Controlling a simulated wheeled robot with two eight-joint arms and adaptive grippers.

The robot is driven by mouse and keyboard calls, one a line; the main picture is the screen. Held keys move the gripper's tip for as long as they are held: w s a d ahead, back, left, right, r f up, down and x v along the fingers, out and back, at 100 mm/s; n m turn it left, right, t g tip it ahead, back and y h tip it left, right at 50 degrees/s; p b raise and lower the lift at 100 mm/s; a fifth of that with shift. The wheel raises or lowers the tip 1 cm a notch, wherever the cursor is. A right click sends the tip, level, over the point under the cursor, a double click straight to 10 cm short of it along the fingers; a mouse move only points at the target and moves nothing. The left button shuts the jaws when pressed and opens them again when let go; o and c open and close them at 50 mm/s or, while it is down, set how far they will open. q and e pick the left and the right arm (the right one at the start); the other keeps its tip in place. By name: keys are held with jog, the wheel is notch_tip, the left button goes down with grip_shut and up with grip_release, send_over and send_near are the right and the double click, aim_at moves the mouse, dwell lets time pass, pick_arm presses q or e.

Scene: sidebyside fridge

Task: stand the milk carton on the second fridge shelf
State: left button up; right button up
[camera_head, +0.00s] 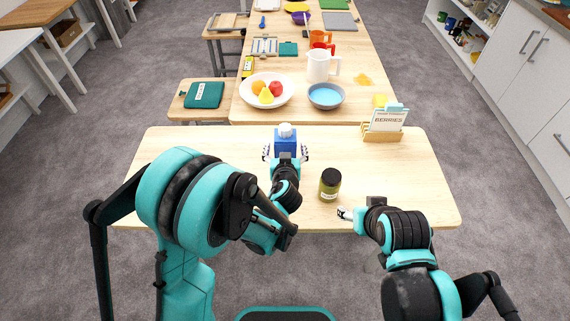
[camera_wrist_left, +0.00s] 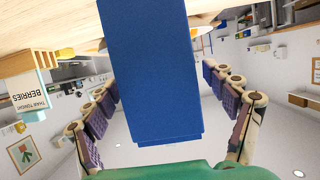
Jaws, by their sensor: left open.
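The milk carton (camera_head: 286,140) is blue with a white cap and stands upright on the near wooden table. My left gripper (camera_head: 286,154) is open, with its fingers on either side of the carton. In the left wrist view the blue carton (camera_wrist_left: 150,70) fills the middle between the spread fingers, with a gap showing on both sides. My right gripper (camera_head: 345,213) is low over the table's front edge, right of the carton; its jaws are too small to read. The fridge and its shelves are not recognisable in either view.
A green jar with a dark lid (camera_head: 330,184) stands between my two grippers. A berries card in a wooden holder (camera_head: 383,131) stands at the table's back right. Behind, another table holds a fruit bowl (camera_head: 246,92), a blue bowl (camera_head: 326,95) and a white pitcher (camera_head: 318,66). The near table's left is clear.

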pick_arm(q)
jog(key=shift+w+f, duration=0.15)
jog(key=shift+w, duration=0.25)
grip_shut()
